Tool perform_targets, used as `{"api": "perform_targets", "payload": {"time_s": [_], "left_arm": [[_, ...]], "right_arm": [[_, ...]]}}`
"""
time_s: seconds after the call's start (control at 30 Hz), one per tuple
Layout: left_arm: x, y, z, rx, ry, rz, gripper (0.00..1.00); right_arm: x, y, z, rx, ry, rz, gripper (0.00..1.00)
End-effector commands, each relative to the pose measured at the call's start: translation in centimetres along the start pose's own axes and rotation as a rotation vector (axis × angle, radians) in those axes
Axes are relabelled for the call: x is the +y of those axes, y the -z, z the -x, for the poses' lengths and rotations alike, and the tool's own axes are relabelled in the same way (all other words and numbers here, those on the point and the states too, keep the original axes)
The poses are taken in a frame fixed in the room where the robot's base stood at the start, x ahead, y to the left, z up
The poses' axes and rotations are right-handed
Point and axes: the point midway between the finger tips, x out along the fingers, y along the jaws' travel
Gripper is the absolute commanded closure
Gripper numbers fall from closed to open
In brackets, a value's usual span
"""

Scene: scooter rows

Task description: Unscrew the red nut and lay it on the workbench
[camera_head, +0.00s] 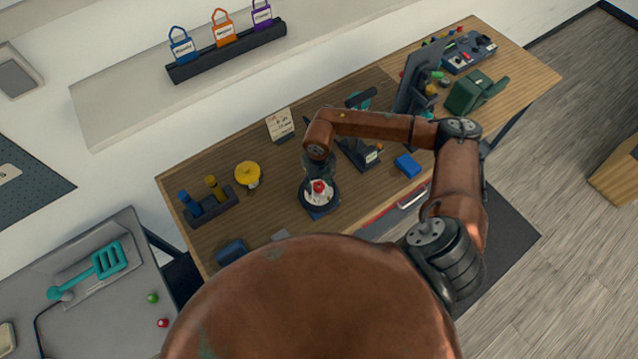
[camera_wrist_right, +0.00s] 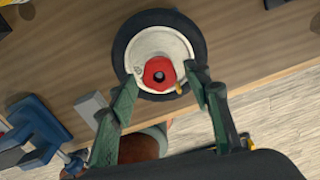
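The red nut (camera_head: 319,186) sits at the centre of a small dark wheel with a white hub (camera_head: 309,198) on the wooden workbench (camera_head: 520,70). In the right wrist view the red nut (camera_wrist_right: 159,75) shows from above, with a dark round hole in its middle, inside the white hub (camera_wrist_right: 160,42) and black tyre (camera_wrist_right: 125,43). My right gripper (camera_head: 318,172) is directly above the wheel. In the wrist view its green fingers (camera_wrist_right: 164,80) are spread on either side of the nut, with gaps visible. My left gripper is out of view.
A yellow round part (camera_head: 247,173) and a dark holder with blue and yellow pegs (camera_head: 210,207) stand left of the wheel. A small card (camera_head: 280,124) stands behind. A blue block (camera_head: 407,165) and a green box (camera_head: 470,93) lie right. Bare wood shows between them.

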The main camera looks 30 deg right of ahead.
Motion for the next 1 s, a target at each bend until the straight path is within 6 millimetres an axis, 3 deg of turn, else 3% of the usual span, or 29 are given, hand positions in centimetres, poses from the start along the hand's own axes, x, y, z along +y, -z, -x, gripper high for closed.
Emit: {"api": "perform_targets", "payload": {"time_s": [0.3, 0.43, 0.8, 1.0], "left_arm": [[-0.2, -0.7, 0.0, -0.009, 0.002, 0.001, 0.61], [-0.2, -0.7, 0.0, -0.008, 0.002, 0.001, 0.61], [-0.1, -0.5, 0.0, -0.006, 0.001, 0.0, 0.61], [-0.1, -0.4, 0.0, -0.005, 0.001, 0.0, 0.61]], "right_arm": [[0.0, 0.0, 0.1, -0.001, 0.0, -0.001, 0.5], [0.0, -0.1, 1.0, -0.002, -0.001, 0.0, 0.5], [0.0, -0.1, 8.3, -0.004, 0.0, 0.0, 0.5], [0.0, -0.1, 11.1, -0.002, 0.0, -0.001, 0.5]]}}
